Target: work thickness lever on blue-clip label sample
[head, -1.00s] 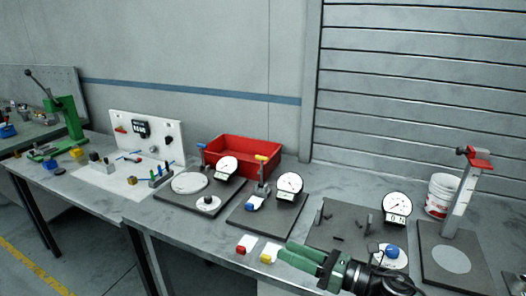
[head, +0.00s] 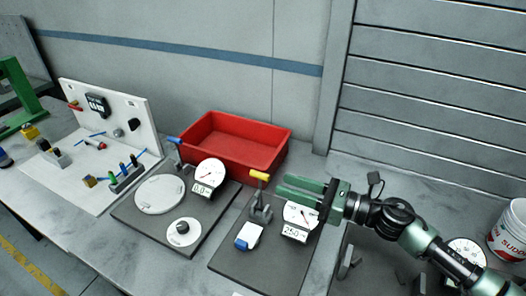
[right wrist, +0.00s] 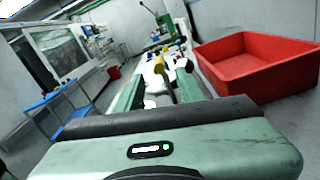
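The blue-clip label sample (head: 248,236), white with a blue end, lies on the dark base plate of the middle thickness gauge. The gauge's lever (head: 260,177) has a yellow handle and stands up behind the sample. The dial (head: 300,216) is beside it, partly covered by my right gripper, with a small display under it. My right gripper (head: 281,186) is open, its green fingers pointing left towards the handle, just right of it. In the right wrist view the yellow handle (right wrist: 160,65) shows ahead between the two spread fingers. My left gripper is out of view.
A red bin (head: 232,141) stands behind the gauges. Another gauge station (head: 158,194) with round white plates is to the left. A white panel (head: 108,117) with small parts stands further left.

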